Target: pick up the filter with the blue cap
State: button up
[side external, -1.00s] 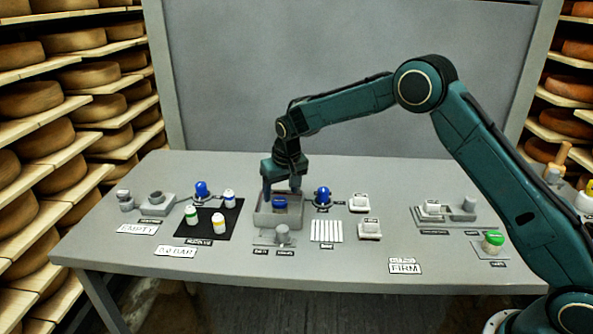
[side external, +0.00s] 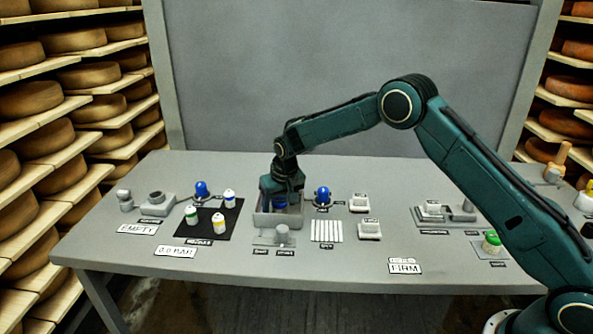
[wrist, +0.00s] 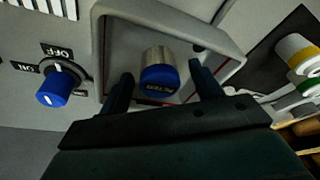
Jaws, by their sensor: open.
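The filter with the blue cap (wrist: 160,80) stands in a grey open-topped tray (wrist: 228,42). It has a metallic body and a blue end with dark lettering. My gripper (wrist: 162,82) is open, with one dark finger on each side of the filter, and a gap shows between each finger and it. In the side external view my gripper (side external: 281,205) is down in the tray (side external: 277,220), and the filter's blue cap (side external: 279,203) is mostly hidden behind the fingers.
A blue knob (wrist: 52,90) marked ON and OFF is left of the tray in the wrist view. A black mat (side external: 207,228) with white containers with coloured caps lies left of the tray in the side view. A white ribbed pad (side external: 327,231) lies to its right.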

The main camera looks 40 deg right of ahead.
aim_at(280, 200)
jog(key=c, duration=1.1)
jog(key=shift+o, duration=0.2)
jog(key=shift+r, duration=0.2)
notch_tip(280, 200, up, 20)
jog(key=shift+f, duration=0.15)
dwell(0.3)
